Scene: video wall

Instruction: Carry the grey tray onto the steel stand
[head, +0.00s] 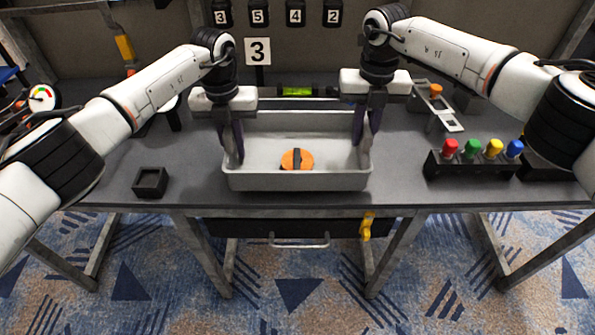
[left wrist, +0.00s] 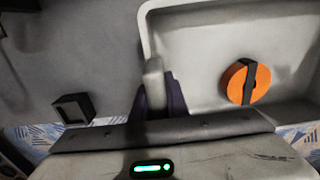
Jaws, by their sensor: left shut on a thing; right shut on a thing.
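The grey tray (head: 297,181) is on or just above the dark table, in the middle of the head view; I cannot tell if it touches the table. An orange disc with a black strap (head: 297,159) lies inside it. My left gripper (head: 234,150) is shut on the tray's left wall, and my right gripper (head: 364,133) is shut on its right wall. In the left wrist view the left fingers (left wrist: 159,95) straddle the rim of the tray (left wrist: 150,30); the orange disc (left wrist: 245,82) shows too. I cannot make out the steel stand for certain.
A small black open box (head: 150,182) sits left of the tray. A rack with red, green, yellow and blue knobs (head: 482,158) stands at right. The table's front edge is close to the tray.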

